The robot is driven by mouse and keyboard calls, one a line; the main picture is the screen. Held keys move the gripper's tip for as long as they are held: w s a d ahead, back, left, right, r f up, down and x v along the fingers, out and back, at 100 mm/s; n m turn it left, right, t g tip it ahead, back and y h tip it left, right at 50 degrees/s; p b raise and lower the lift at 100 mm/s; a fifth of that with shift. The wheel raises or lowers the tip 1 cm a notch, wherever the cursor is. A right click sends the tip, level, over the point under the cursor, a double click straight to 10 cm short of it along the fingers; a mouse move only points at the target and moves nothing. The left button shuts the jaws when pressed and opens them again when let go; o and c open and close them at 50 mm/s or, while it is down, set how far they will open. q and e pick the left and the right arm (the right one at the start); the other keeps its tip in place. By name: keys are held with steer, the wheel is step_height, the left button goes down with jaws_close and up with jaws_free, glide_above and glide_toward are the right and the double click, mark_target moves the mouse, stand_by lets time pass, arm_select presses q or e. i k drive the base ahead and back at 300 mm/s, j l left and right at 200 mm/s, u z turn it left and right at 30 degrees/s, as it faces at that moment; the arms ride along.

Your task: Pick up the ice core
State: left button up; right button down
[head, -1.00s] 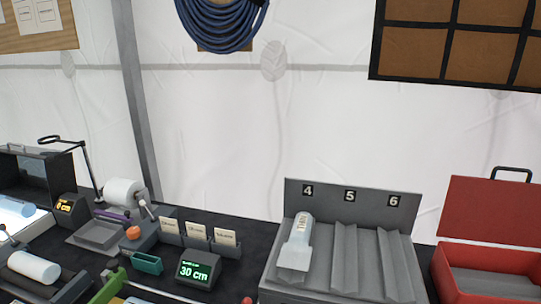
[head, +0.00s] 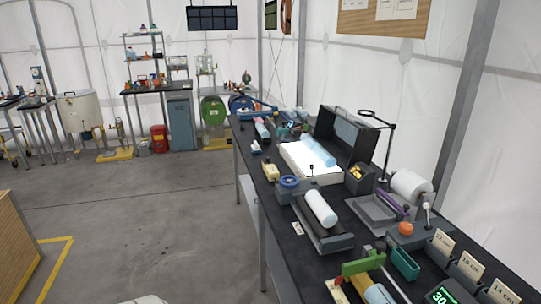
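Several pale cylinders that look like ice cores lie on the long dark bench (head: 262,190), and I cannot tell which one the task means. One pale blue cylinder (head: 316,151) lies on the bright white light panel (head: 298,165) in front of an open black case. A whiter cylinder (head: 321,208) lies in a dark grey cradle (head: 318,233) nearer to me. A smaller bluish cylinder (head: 262,131) lies toward the bench's far end. Neither of my grippers shows in the head view.
The grey floor (head: 130,220) left of the bench is open. A wooden crate (head: 15,255) stands at the left edge beside yellow floor tape.

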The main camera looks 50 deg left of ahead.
mark_target(310, 143)
steer(key=u, duration=0.8)
steer(key=z, duration=2.65)
steer(key=k, duration=0.5)
steer(key=k+u, duration=0.15)
steer(key=u, duration=1.1)
steer(key=i+j+u, duration=0.1)
steer(key=u, duration=0.35)
steer(key=i+u, duration=0.1)
steer(key=u, duration=0.35)
steer(key=i+u, duration=0.15)
steer(key=u, duration=0.3)
steer(key=i+u, duration=0.1)
steer(key=u, duration=0.35)
